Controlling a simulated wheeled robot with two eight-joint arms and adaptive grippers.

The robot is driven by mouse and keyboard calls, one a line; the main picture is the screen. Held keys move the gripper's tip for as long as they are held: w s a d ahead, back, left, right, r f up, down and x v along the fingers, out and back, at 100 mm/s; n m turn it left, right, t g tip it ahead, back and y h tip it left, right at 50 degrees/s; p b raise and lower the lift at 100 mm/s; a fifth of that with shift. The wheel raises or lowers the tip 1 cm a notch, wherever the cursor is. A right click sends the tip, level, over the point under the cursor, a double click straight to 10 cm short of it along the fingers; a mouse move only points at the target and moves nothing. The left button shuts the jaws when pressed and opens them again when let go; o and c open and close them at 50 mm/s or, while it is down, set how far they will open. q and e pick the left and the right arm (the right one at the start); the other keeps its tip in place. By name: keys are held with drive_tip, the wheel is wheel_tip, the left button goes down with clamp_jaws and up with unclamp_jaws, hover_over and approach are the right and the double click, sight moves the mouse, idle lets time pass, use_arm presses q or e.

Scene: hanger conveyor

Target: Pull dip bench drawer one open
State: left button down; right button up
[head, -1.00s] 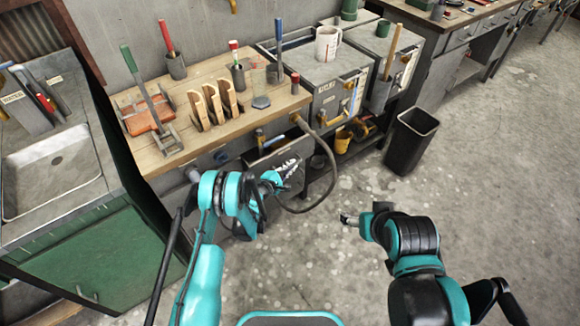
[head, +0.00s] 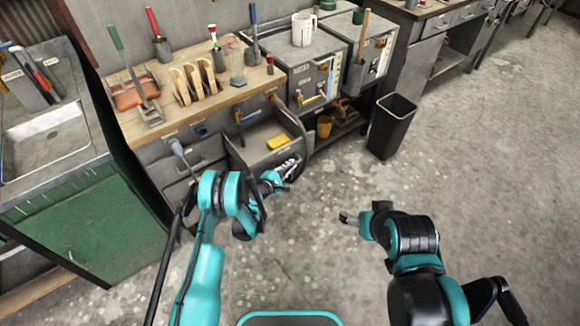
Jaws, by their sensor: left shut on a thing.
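The dip bench (head: 215,96) has a wooden top and a grey drawer front row below it. One grey drawer (head: 262,134) stands pulled out, and a yellow block (head: 278,143) lies inside it. My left gripper (head: 290,168) is at the drawer's front edge, shut, with the drawer's handle hidden behind the fingers. My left wrist covers part of the drawer front. My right gripper (head: 346,219) is over the bare floor, away from the bench; its finger gap is too small to read.
A black bin (head: 392,126) stands on the floor right of the bench. A green cabinet with a sink (head: 50,140) is at the left. The floor at the right is clear.

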use_arm(q)
drive_tip(key=c, duration=1.6)
unclamp_jaws()
drive_tip(key=shift+r, duration=0.15)
wheel_tip(320, 180, up, 8)
drive_tip(key=shift+r, duration=0.9)
